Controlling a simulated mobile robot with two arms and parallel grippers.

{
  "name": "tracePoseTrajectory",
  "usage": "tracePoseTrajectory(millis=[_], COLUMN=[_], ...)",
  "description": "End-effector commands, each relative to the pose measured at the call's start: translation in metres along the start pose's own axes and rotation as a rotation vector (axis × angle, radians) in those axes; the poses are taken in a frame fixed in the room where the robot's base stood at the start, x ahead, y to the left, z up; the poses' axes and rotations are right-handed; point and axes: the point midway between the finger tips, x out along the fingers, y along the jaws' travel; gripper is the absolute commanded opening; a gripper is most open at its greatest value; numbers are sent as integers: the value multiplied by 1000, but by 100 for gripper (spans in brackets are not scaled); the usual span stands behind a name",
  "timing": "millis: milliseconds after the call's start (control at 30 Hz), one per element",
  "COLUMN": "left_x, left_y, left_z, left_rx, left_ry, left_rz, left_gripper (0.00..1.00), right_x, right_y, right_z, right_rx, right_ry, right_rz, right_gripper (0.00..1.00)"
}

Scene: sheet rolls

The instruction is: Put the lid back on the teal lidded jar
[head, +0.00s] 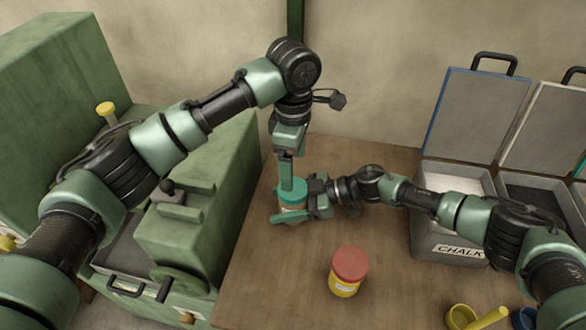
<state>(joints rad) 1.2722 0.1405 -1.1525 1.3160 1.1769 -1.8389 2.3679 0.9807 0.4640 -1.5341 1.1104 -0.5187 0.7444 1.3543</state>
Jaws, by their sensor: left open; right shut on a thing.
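The teal lidded jar (290,209) stands on the wooden table near the green machine. Its body is pale with a label, partly hidden by my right gripper. The teal lid (291,190) sits at the top of the jar; I cannot tell whether it is fully seated. My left gripper (287,178) points straight down from above, open, with its fingers at the lid. My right gripper (299,211) comes in from the right, low down, and is shut on the jar's body.
A yellow jar with a red lid (349,270) stands in front on the table. Open grey boxes, one marked CHALK (455,248), stand at the right. Yellow and blue cups (461,317) are at the bottom right. The green machine (195,235) borders the left.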

Motion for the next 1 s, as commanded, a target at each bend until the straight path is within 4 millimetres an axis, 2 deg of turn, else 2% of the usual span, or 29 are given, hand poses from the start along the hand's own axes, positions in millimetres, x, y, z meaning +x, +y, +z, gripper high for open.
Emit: tracePoseTrajectory(millis=[133, 467, 567, 800, 1000], left_x=[-7, -5, 3, 40, 64], left_y=[0, -1, -1, -1, -1], left_z=[0, 0, -1, -1, -1], left_rx=[-64, -67, -67, -67, -67], left_ry=[1, 1, 2, 2, 1], left_rz=[0, -2, -4, -4, -2], left_gripper=[83, 83, 83, 83, 83], right_x=[0, 0, 0, 0, 0], right_y=[0, 0, 0, 0, 0], right_z=[-1, -1, -1, -1, -1], right_rx=[0, 0, 0, 0, 0], right_ry=[1, 1, 1, 1, 1], right_rz=[1, 1, 1, 1, 1], right_gripper=[0, 0, 0, 0, 0])
